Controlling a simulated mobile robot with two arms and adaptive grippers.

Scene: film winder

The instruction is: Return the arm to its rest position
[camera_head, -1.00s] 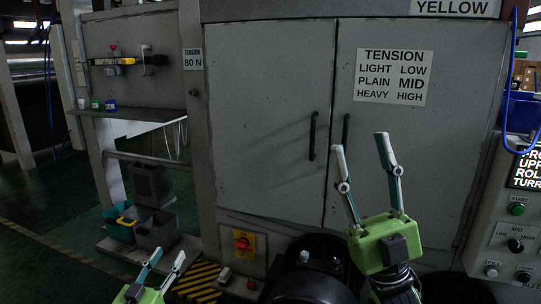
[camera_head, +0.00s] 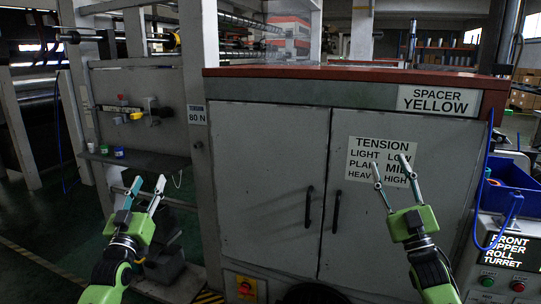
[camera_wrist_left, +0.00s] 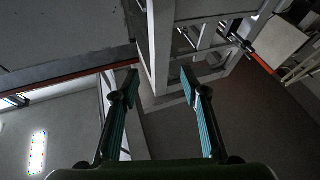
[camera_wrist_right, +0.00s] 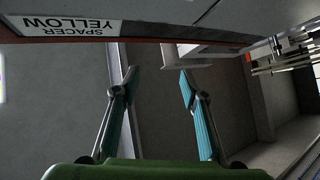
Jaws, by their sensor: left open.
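My left gripper (camera_head: 146,190) is raised at the lower left of the head view, in front of the shelf frame. Its fingers are apart with nothing between them, as the left wrist view (camera_wrist_left: 158,85) also shows. My right gripper (camera_head: 391,168) is raised in front of the grey cabinet's right door (camera_head: 385,235), its fingertips over the tension sign (camera_head: 365,147) in the picture. Its fingers are apart and empty in the right wrist view (camera_wrist_right: 155,82). Neither gripper visibly touches anything.
A blue bin (camera_head: 512,190) and the control panel (camera_head: 500,283) stand at the right. A shelf (camera_head: 150,160) with small pots is at the left, near the 80 N label (camera_head: 197,115). A yellow switch plate (camera_head: 246,288) is low on the cabinet.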

